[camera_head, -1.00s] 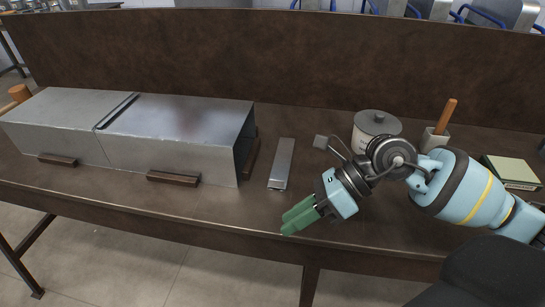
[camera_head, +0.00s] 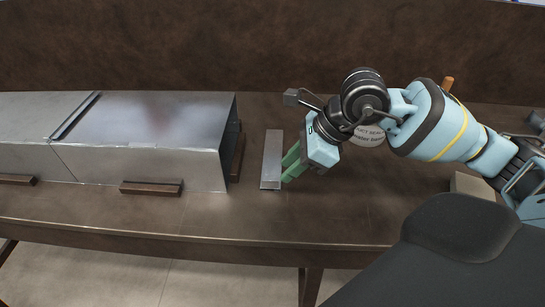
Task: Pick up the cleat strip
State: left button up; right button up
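The cleat strip (camera_head: 272,157), a narrow grey metal piece, lies flat on the brown bench to the right of the open end of the metal duct (camera_head: 150,135). My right gripper (camera_head: 289,166) has green fingers and is just to the right of the strip, very close to its edge in the picture. Whether it touches the strip cannot be told. The two fingers show close side by side, and the gap between them is unclear. My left gripper is not in view.
Dark wooden blocks (camera_head: 151,188) sit along the duct's front, and another stands by its open end. A labelled can (camera_head: 368,136) is partly hidden behind my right arm. A raised back panel (camera_head: 200,45) bounds the bench. The bench front is clear.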

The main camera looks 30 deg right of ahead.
aim_at(270, 181)
jog(key=x, duration=0.4)
jog(key=shift+w+a+r, duration=0.15)
jog(key=shift+a, duration=0.25)
jog(key=shift+w+a+f, duration=0.15)
jog(key=shift+f, duration=0.25)
grip_shut()
